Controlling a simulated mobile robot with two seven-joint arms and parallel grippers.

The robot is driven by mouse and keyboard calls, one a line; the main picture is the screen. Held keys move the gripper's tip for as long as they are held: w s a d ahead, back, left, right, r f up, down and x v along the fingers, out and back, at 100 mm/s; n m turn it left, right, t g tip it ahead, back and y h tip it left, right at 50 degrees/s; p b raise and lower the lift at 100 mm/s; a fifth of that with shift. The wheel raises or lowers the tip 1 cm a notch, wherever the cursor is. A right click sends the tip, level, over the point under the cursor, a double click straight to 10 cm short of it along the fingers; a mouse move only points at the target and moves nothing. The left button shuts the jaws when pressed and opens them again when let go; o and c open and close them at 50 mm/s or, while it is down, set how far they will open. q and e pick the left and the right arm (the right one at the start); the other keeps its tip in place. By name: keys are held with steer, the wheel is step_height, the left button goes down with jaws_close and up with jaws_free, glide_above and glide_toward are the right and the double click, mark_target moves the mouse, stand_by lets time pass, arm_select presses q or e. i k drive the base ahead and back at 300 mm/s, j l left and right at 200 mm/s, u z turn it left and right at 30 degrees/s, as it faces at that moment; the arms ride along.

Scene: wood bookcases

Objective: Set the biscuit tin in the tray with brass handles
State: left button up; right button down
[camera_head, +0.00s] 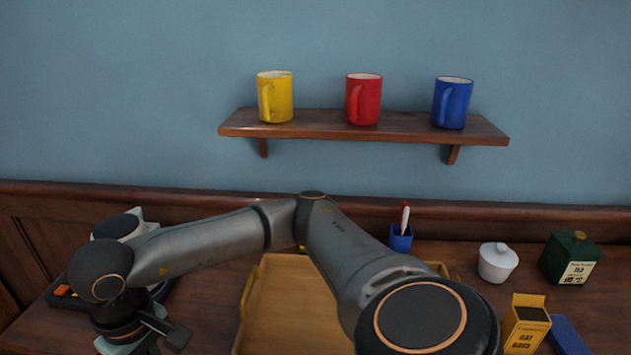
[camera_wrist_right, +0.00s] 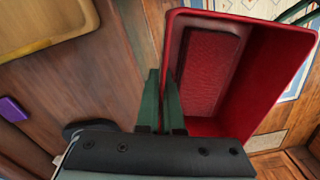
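The wooden tray (camera_head: 290,310) with brass handles stands mid-counter, partly hidden behind my right arm. Its corner also shows in the right wrist view (camera_wrist_right: 35,25). No label readable as a biscuit tin shows; a dark green lidded tin (camera_head: 570,258) with a paper label stands at the far right. An open red box (camera_wrist_right: 280,75) with a dark red textured panel inside lies at my right gripper (camera_wrist_right: 162,100). The two fingers are close together at the box's near left wall; whether they grip it is unclear. My right arm reaches across to the left (camera_head: 155,335). My left gripper is out of view.
A shelf (camera_head: 400,125) holds yellow, red and blue mugs. A blue cup (camera_head: 401,238), white lidded pot (camera_head: 497,262), yellow carton (camera_head: 525,325) and blue block (camera_head: 567,335) stand right of the tray. A dark device (camera_head: 65,293) is at the left.

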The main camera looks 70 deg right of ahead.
mark_target(306, 309)
steer(key=j+z, duration=0.3)
steer(key=j, duration=0.2)
steer(key=z, duration=0.95)
steer(key=i, duration=0.45)
steer(key=l+z, duration=0.05)
